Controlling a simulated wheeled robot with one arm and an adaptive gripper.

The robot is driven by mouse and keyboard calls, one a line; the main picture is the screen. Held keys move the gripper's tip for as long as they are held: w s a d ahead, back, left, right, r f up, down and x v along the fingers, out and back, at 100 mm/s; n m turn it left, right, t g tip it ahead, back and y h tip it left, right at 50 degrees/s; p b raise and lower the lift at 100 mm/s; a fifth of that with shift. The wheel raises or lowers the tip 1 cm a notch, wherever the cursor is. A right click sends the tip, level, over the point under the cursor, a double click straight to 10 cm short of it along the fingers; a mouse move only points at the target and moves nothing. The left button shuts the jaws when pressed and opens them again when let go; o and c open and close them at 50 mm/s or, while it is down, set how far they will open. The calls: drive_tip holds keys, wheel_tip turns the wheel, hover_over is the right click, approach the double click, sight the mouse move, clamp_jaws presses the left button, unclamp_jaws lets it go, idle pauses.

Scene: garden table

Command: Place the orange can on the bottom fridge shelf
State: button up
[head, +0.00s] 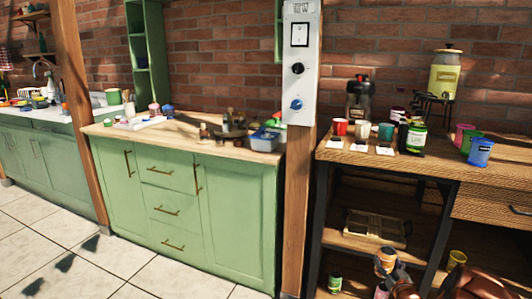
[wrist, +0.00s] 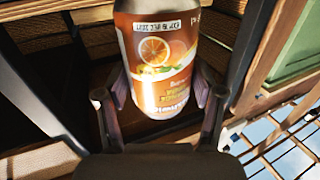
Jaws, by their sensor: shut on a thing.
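The orange can (wrist: 163,60), with orange-slice pictures and white lettering, stands between the two fingers of my gripper (wrist: 160,108) in the wrist view. The gripper is shut on it, one finger against each side. The top of the can is cut off by the picture's edge. In the head view an orange can (head: 386,259) shows low at the right, in front of the wooden table's lower shelves, beside dark parts of my arm. I cannot make out a fridge or its bottom shelf in either view.
A wooden table (head: 440,165) with cups and jars on top and open shelves stands at the right. A green cabinet (head: 225,215) stands left of a post (head: 298,200). The tiled floor (head: 85,262) is clear.

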drive_tip(key=w+a+r+p, duration=0.2)
drive_tip(key=a+r+p, duration=0.1)
drive_tip(key=r, duration=0.6)
drive_tip(key=w+a+r+p, duration=0.1)
drive_tip(key=a+r+p, duration=0.25)
drive_tip(key=r, duration=0.55)
drive_tip(key=s+a+r+p, duration=0.1)
drive_tip(key=a+r+p, duration=0.4)
drive_tip(key=r, duration=0.7)
drive_tip(key=s+a+r+p, duration=0.1)
drive_tip(key=a+r+p, duration=0.5)
drive_tip(key=r, duration=0.5)
drive_tip(key=s+a+r+p, duration=0.1)
drive_tip(key=a+r+p, duration=0.4)
drive_tip(key=r, duration=0.7)
drive_tip(key=shift+a+r, duration=0.3)
drive_tip(key=shift+a, duration=0.85)
drive_tip(key=shift+a, duration=0.1)
